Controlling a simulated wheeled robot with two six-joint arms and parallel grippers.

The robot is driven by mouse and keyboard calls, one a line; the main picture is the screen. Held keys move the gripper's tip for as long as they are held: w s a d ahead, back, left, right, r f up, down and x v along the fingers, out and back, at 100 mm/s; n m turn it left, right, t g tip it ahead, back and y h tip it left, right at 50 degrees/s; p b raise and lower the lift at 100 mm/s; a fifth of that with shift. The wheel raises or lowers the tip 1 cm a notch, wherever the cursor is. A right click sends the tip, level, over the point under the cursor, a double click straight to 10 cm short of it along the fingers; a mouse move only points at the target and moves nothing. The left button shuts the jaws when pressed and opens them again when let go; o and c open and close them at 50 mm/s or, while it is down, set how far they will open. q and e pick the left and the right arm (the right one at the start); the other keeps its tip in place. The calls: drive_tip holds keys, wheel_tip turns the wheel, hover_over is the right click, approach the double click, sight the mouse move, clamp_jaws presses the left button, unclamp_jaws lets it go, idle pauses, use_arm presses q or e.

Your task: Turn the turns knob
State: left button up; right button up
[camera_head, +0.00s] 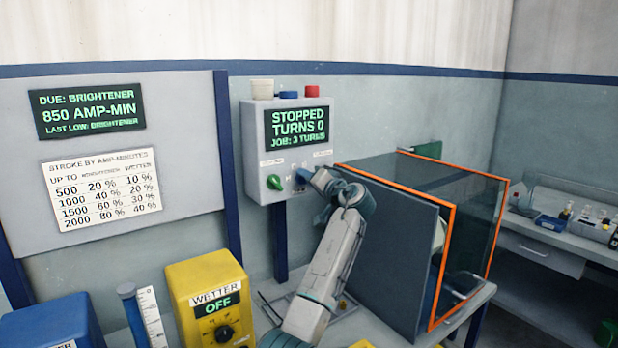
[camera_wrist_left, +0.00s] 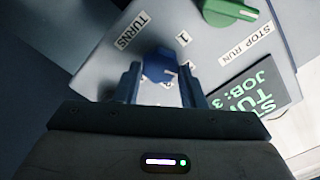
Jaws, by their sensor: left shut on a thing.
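The turns knob (camera_wrist_left: 158,68) is blue and sits on the face of the grey control box (camera_head: 253,150), beside a "TURNS" label and numbers. In the wrist view my left gripper (camera_wrist_left: 160,82) has a finger on each side of the knob and is shut on it. In the head view my left gripper (camera_head: 305,180) is at the box's lower right and hides most of the knob. The box screen (camera_head: 297,124) reads "STOPPED, TURNS 0, JOB: 3 TURNS". My right gripper is in neither view.
A green stop/run knob (camera_head: 274,182) is left of my gripper on the same box. A glass enclosure with orange edges (camera_head: 448,260) stands close to the right of my arm. A yellow wetter box (camera_head: 212,290) stands at the lower left.

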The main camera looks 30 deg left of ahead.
use_arm(q)
drive_tip(key=shift+f+m+p, duration=0.15)
drive_tip(key=shift+m+p, duration=1.5)
drive_tip(key=shift+m, duration=1.05)
drive_tip(key=shift+f+m+p, duration=0.1)
drive_tip(key=shift+m+p, duration=1.5)
drive_tip(key=shift+m, duration=1.1)
drive_tip(key=o, duration=1)
drive_tip(key=shift+w, duration=0.1)
